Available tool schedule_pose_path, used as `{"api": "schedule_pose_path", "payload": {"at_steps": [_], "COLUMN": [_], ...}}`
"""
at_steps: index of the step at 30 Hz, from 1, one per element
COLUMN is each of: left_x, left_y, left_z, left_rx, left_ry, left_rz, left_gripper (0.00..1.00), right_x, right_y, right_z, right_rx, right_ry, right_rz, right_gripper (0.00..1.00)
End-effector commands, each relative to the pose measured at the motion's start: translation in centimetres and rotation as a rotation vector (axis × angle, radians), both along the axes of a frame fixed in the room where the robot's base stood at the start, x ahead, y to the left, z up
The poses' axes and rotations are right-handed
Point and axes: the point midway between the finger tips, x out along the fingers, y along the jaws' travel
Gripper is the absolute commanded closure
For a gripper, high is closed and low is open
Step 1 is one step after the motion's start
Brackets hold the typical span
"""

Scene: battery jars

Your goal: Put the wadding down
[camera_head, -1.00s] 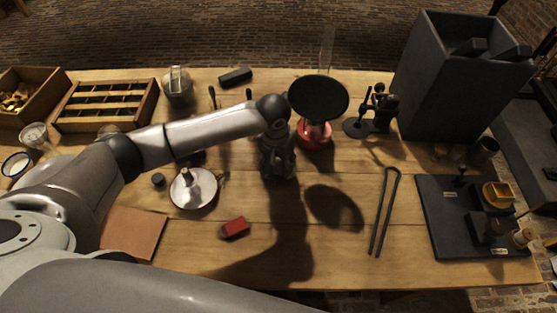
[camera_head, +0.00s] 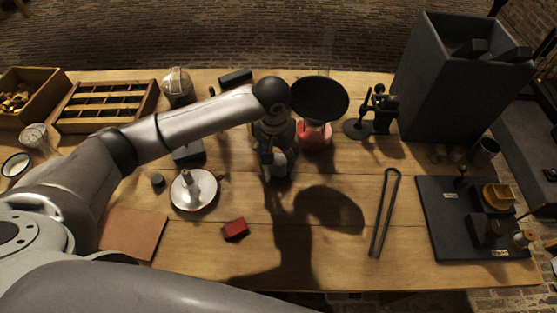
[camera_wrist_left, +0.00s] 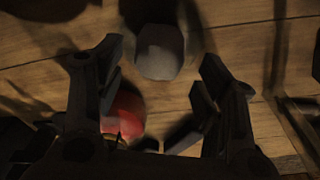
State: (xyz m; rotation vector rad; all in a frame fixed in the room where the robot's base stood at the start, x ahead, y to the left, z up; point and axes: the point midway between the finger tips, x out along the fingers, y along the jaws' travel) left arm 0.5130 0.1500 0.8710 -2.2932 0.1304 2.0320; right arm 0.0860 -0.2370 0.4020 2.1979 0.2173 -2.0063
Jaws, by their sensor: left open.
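A pale, rounded lump, which looks like the wadding (camera_wrist_left: 160,52), sits on the wooden table in the left wrist view, just beyond and between my fingertips. In the head view a pale patch, likely the same wadding (camera_head: 282,164), shows beside the fingers, partly hidden by them. My left gripper (camera_head: 272,168) points down over the middle of the table. In the wrist view its two fingers (camera_wrist_left: 162,68) are apart, with no contact visible on the lump. My right gripper is not in view.
A red-based stand with a black disc (camera_head: 319,98) is close behind the gripper. A metal funnel dish (camera_head: 194,190) and a red block (camera_head: 235,229) lie to the left and front. Long tongs (camera_head: 384,215) and a dark board (camera_head: 447,225) lie to the right. The front middle is clear.

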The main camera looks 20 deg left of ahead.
Motion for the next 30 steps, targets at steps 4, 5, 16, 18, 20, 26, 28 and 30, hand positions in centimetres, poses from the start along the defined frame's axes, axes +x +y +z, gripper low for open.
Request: {"api": "schedule_pose_path", "payload": {"at_steps": [4,5,16,18,20,26,28,30], "left_x": [-0.3,-0.4,-0.9,-0.9,-0.9,-0.9,-0.9,-0.9], "left_y": [0.0,0.0,0.1,0.1,0.1,0.1,0.1,0.1], "left_z": [3.3,3.8,6.9,7.0,7.0,6.9,6.9,6.9], "left_rx": [-0.001,0.000,0.001,0.001,0.001,0.001,0.001,0.001], "left_ry": [-0.003,-0.004,0.001,0.001,0.001,0.001,0.001,0.001], "left_rz": [0.000,-0.001,0.001,0.001,0.001,0.000,0.001,0.000], "left_gripper": [0.36,0.36,0.36,0.36,0.36,0.36,0.36,0.36], "right_x": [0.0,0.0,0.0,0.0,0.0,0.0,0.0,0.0], "right_y": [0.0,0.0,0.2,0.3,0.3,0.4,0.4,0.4], "right_z": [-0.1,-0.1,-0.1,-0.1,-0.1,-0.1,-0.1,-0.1], "right_rx": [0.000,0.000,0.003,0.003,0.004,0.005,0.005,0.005], "right_ry": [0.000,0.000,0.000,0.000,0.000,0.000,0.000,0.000], "right_rz": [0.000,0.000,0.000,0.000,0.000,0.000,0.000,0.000], "right_gripper": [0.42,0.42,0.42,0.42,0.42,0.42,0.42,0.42]}}
